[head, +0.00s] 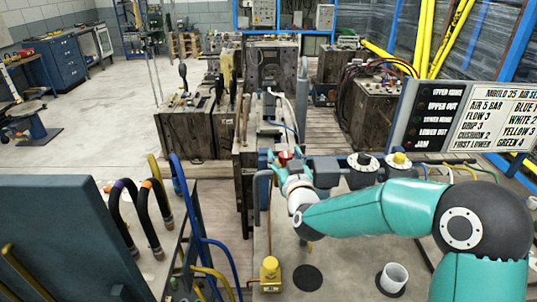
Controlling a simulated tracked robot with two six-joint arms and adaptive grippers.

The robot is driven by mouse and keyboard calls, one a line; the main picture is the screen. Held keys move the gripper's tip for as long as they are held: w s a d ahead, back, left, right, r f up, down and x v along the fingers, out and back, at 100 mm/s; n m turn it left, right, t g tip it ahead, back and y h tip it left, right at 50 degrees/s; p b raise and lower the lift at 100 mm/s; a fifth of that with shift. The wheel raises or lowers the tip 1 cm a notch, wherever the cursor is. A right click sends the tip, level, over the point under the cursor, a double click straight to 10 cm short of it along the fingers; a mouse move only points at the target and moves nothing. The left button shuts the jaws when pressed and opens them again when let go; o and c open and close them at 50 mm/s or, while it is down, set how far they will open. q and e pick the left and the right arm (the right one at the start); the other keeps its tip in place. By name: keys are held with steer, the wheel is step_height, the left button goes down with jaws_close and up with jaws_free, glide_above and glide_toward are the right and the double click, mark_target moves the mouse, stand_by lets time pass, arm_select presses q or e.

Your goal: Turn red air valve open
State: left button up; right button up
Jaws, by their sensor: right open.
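The red air valve (285,155) shows as a small patch of red beyond the middle of the head view. My right gripper (281,163) is at it, with the teal arm reaching in from the right. The fingers are open and overlap the red part, which is partly hidden behind them. I cannot tell whether they touch it or which way the valve handle points. My left gripper is not in view.
Right of the red valve stand a dark valve with a black-and-white top (363,161) and a yellow-topped one (400,159). A lettered sign board (462,120) stands at the right. A white cup (394,278) and yellow fitting (269,272) are nearer. Hoses (127,213) rise at left.

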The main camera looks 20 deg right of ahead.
steer(key=shift+w, duration=0.25)
